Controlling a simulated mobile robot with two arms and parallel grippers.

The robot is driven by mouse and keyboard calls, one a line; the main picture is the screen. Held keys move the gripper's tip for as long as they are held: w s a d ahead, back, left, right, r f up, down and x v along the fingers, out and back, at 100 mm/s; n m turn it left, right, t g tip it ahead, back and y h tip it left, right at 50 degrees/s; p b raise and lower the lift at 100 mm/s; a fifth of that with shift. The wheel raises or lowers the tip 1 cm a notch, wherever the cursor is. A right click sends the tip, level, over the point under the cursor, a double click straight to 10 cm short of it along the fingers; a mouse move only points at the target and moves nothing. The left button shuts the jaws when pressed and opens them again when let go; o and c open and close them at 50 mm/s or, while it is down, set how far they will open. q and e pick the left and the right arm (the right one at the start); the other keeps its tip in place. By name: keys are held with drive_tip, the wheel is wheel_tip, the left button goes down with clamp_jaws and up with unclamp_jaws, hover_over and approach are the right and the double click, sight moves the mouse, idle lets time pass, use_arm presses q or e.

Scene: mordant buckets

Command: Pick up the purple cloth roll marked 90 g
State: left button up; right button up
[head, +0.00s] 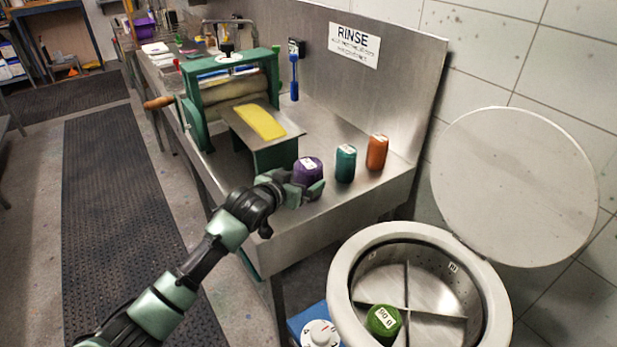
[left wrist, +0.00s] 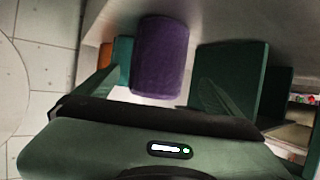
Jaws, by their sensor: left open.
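The purple cloth roll (head: 307,173) stands upright on the steel counter, with a white label on top too small to read. My left gripper (head: 301,187) is open at the near side of this roll, and its fingers partly cover the roll's lower part. In the left wrist view the purple roll (left wrist: 160,55) shows ahead, between the two spread fingers. I cannot tell whether a finger touches it. My right gripper is in neither view.
A teal roll (head: 345,164) and an orange roll (head: 377,152) stand to the right. The green wringer (head: 233,85) with a yellow cloth (head: 261,122) on its tray is behind left. An open drum (head: 345,290) at front right holds a green roll (head: 383,321).

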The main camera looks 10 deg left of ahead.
use_arm(q)
drive_tip(key=x, duration=0.3)
drive_tip(key=shift+w+d+f, duration=0.1)
drive_tip(key=shift+w+d, duration=0.1)
drive_tip(key=shift+d, duration=0.05)
drive_tip(key=shift+w+f, duration=0.1)
drive_tip(key=shift+w, duration=0.1)
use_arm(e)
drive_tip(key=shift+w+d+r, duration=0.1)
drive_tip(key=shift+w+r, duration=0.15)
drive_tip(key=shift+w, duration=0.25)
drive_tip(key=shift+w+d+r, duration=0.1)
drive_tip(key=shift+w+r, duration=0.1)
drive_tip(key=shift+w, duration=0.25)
use_arm(q)
drive_tip(key=c, duration=1.8)
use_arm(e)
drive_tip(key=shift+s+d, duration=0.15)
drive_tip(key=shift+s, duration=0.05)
